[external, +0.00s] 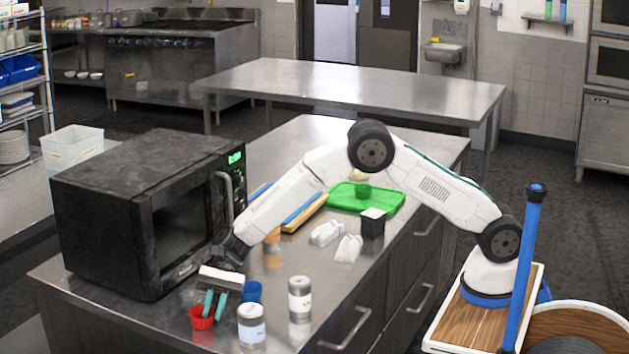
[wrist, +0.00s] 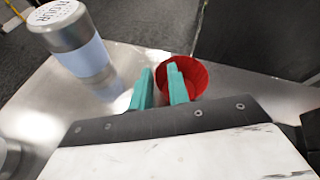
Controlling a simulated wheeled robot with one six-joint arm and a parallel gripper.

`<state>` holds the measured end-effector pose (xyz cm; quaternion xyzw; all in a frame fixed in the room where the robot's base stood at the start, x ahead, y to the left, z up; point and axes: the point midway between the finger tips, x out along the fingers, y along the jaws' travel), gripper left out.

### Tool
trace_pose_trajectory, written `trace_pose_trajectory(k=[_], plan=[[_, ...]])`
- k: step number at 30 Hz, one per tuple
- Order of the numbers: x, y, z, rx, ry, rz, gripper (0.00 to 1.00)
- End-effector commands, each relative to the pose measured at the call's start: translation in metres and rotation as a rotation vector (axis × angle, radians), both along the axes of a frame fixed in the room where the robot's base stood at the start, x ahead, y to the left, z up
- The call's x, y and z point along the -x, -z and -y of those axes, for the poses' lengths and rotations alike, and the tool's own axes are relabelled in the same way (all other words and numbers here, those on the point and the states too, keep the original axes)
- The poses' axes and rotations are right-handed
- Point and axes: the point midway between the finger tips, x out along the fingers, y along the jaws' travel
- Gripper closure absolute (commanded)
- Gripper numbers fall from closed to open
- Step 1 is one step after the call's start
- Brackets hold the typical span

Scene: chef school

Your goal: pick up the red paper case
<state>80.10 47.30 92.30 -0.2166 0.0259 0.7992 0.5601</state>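The red paper case (external: 199,321) is a small round cup near the front edge of the metal counter, in front of the microwave. It also shows in the wrist view (wrist: 199,82), upper middle, its open top facing up. My gripper (external: 212,313) points down at it with two teal fingers standing apart. In the wrist view my gripper (wrist: 160,70) has its right finger overlapping the case's mouth and its left finger outside, to the left. The near wall of the case is partly hidden by the right finger. I cannot tell whether either finger touches it.
A labelled tin (external: 251,327) stands close to the right of the case, with a blue cup (external: 252,291) behind it. Another tin (external: 299,297) is farther right. The black microwave (external: 150,212) blocks the left. A green tray (external: 385,198) lies farther back.

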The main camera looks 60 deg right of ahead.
Motion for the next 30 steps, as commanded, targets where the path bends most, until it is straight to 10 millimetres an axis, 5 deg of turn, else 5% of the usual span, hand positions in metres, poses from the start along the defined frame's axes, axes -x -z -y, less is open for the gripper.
trace_pose_trajectory(k=[16, 30], plan=[[0.0, -0.004, 0.0, 0.0, -0.001, 0.001, 1.0], [0.0, -0.087, 0.0, -0.001, 0.0, 0.003, 1.0]])
